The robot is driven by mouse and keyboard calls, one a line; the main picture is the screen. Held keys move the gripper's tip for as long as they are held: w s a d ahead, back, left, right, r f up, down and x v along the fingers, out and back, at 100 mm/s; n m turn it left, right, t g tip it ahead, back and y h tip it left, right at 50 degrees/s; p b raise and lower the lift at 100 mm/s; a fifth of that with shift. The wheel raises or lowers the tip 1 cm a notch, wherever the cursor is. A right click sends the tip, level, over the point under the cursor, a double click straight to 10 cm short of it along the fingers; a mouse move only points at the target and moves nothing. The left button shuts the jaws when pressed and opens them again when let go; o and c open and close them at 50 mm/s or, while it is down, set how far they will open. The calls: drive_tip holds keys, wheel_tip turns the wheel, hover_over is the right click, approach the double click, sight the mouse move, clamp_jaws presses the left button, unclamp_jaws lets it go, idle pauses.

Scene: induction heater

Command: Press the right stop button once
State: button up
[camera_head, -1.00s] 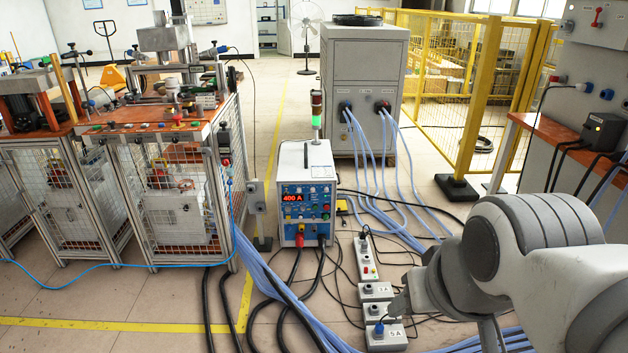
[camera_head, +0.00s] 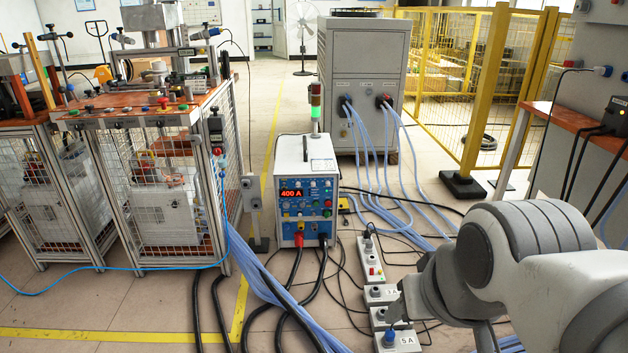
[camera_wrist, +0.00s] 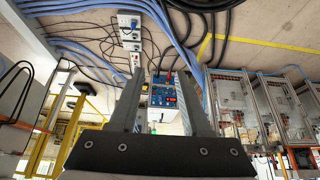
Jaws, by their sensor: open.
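The workbench (camera_head: 140,120) with an orange top and mesh sides stands at the left in the head view. Small red and green buttons show along its front edge, among them a red one (camera_head: 163,103); I cannot tell which is the right stop button. My gripper (camera_wrist: 160,72) is open and empty in the wrist view, its two fingers apart and far from the bench. In the head view my arm fills the lower right and the gripper's fingers cannot be made out clearly. The wrist view looks upside down, with the benches at its right.
A blue-fronted power unit (camera_head: 306,195) reading 400 A stands mid-floor. Blue hoses run from a grey cabinet (camera_head: 362,75). Black cables and socket boxes (camera_head: 398,340) lie on the floor. A yellow fence (camera_head: 465,90) is at the right back.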

clamp_jaws()
idle(1.5)
